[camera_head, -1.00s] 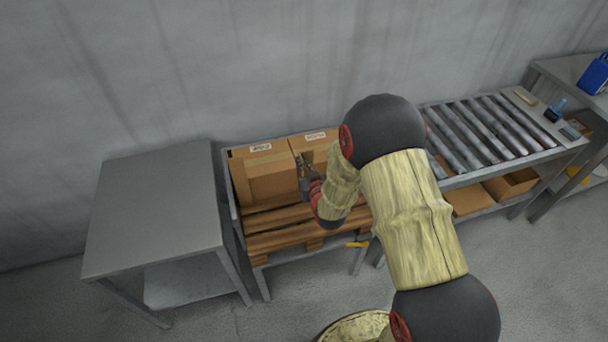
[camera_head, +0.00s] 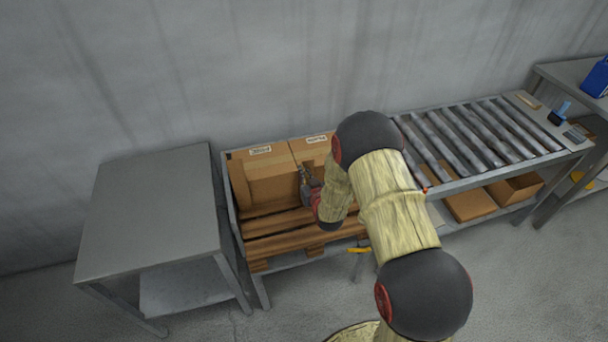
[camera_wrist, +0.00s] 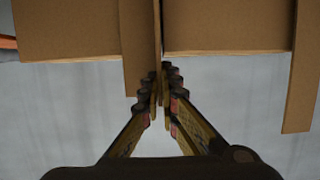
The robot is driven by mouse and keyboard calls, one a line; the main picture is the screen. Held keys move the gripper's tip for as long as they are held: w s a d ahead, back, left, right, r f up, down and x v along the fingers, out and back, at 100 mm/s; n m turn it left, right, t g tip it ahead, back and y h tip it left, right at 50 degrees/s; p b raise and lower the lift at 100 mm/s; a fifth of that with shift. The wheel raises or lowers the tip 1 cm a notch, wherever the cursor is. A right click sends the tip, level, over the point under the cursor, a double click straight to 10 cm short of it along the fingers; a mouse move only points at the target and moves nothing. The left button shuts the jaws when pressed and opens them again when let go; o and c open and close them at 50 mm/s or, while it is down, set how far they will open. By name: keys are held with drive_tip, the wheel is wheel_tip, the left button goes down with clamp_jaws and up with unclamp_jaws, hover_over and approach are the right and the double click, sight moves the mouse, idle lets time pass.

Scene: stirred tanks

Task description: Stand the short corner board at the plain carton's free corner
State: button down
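Two brown cartons stand side by side on a wooden pallet (camera_head: 290,226): the left carton (camera_head: 272,184) and the right carton (camera_head: 311,148). Both bear white labels too small to read, so I cannot tell which is plain. My gripper (camera_wrist: 158,88) is shut on a thin cardboard corner board (camera_wrist: 136,50), pinching one edge-on flange. The board is at the gap between the cartons, its other flange in front of the right carton. Contact is unclear. Another board (camera_wrist: 297,75) stands at the left carton's outer corner. My gripper (camera_head: 307,182) partly hides the gap in the head view.
A bare grey table (camera_head: 155,205) stands left of the pallet stand. My arm crosses in front of the right carton. The wall is close behind.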

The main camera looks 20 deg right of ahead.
drive_tip(key=shift+f, duration=0.15)
drive_tip(key=c, duration=2)
unclamp_jaws()
drive_tip(key=shift+c, duration=0.2)
